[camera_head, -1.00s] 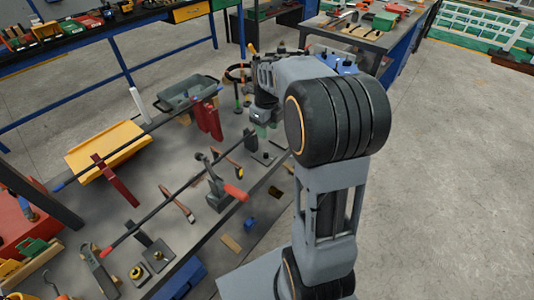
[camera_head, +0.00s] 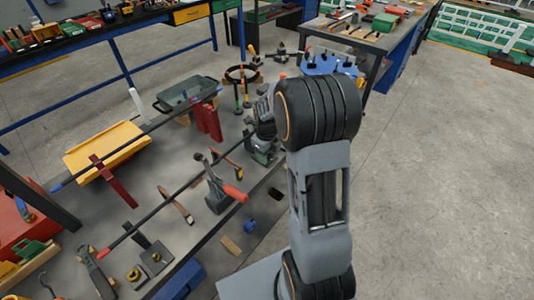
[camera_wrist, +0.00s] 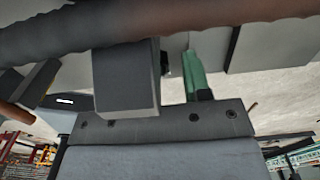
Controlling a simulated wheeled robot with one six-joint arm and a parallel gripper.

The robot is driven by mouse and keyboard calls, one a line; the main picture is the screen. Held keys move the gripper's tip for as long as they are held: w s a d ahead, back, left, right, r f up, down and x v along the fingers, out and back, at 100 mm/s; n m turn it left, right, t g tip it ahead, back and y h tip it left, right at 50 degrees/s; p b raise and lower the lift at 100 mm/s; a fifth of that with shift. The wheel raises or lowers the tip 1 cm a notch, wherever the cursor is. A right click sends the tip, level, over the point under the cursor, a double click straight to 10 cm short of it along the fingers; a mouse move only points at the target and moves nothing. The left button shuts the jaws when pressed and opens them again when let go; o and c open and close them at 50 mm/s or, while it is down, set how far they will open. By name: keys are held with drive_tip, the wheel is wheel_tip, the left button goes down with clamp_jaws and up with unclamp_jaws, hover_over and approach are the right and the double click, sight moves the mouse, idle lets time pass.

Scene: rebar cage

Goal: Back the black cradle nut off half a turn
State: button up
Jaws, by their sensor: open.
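My gripper (camera_head: 262,152) is low over the right end of the bench, beside the end of the long dark bar (camera_head: 175,195). It hides the place below it in the head view, and I cannot make out the black cradle nut there. In the wrist view the bar (camera_wrist: 150,28) crosses the top, very close to the camera. My gripper is open.
Red supports (camera_head: 208,122), a yellow tray (camera_head: 105,148) and a grey bin (camera_head: 188,93) lie farther back. The floor at right is clear.

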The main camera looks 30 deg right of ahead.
drive_tip(key=shift+c, duration=0.3)
clamp_jaws()
drive_tip(key=shift+n, duration=0.3)
drive_tip(key=n, duration=0.3)
drive_tip(key=shift+w+d, duration=0.1)
drive_tip(key=shift+n+p, duration=0.3)
drive_tip(key=shift+n, duration=1.7)
drive_tip(key=shift+w, duration=0.1)
drive_tip(key=shift+o, duration=0.3)
unclamp_jaws()
